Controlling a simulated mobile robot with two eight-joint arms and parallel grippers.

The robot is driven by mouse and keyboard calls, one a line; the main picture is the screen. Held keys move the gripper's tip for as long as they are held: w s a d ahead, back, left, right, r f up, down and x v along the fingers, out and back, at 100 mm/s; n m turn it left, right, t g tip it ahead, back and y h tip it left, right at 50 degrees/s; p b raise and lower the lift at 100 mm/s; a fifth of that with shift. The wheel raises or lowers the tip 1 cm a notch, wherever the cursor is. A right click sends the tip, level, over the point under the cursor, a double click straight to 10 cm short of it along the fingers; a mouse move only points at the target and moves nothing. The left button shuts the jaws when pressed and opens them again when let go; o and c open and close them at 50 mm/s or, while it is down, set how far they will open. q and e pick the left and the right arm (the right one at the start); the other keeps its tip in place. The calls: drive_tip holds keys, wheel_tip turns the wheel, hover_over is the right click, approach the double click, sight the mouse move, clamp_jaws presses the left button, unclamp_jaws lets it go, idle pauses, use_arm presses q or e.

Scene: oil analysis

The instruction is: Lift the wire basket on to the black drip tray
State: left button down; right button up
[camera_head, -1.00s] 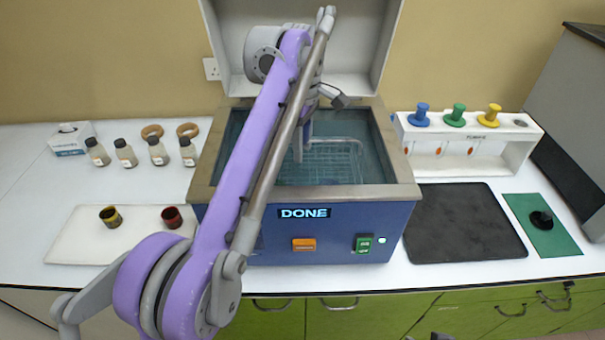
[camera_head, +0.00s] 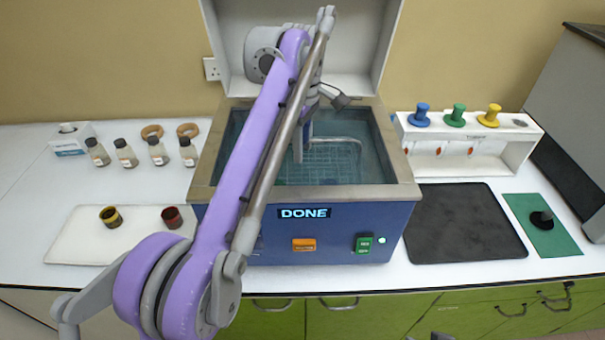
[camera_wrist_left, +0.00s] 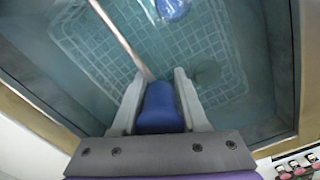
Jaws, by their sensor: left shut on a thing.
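The wire basket (camera_head: 340,158) sits inside the water bath, its mesh under or at the water, partly hidden by my left arm. In the left wrist view its mesh (camera_wrist_left: 95,55) spreads below the fingers. My left gripper (camera_wrist_left: 160,105) is shut on the blue grip of the basket's handle (camera_wrist_left: 160,112), from which a metal rod runs up and left. In the head view the left gripper (camera_head: 300,152) hangs over the bath and is partly hidden by its own arm. The black drip tray (camera_head: 463,222) lies empty right of the bath. My right gripper is not seen.
The blue bath housing (camera_head: 335,240) shows DONE; its metal rim (camera_head: 405,170) surrounds the basket and its lid (camera_head: 350,60) stands open. A white rack (camera_head: 525,150) with coloured knobs stands behind the tray. A green mat (camera_head: 560,240) lies right of it. Bottles (camera_head: 158,150) stand left.

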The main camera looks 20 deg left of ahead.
use_arm(q)
drive_tip(key=shift+r, duration=0.1)
idle(0.4)
wheel_tip(320, 180, up, 8)
drive_tip(key=p, duration=0.3)
wheel_tip(320, 180, up, 10)
drive_tip(key=p, duration=0.5)
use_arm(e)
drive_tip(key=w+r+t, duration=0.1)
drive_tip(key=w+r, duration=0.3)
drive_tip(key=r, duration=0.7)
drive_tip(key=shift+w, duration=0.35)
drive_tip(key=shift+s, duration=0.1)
use_arm(q)
drive_tip(key=shift+f, duration=0.25)
drive_tip(key=shift+w+f, duration=0.15)
drive_tip(key=shift+f, duration=0.2)
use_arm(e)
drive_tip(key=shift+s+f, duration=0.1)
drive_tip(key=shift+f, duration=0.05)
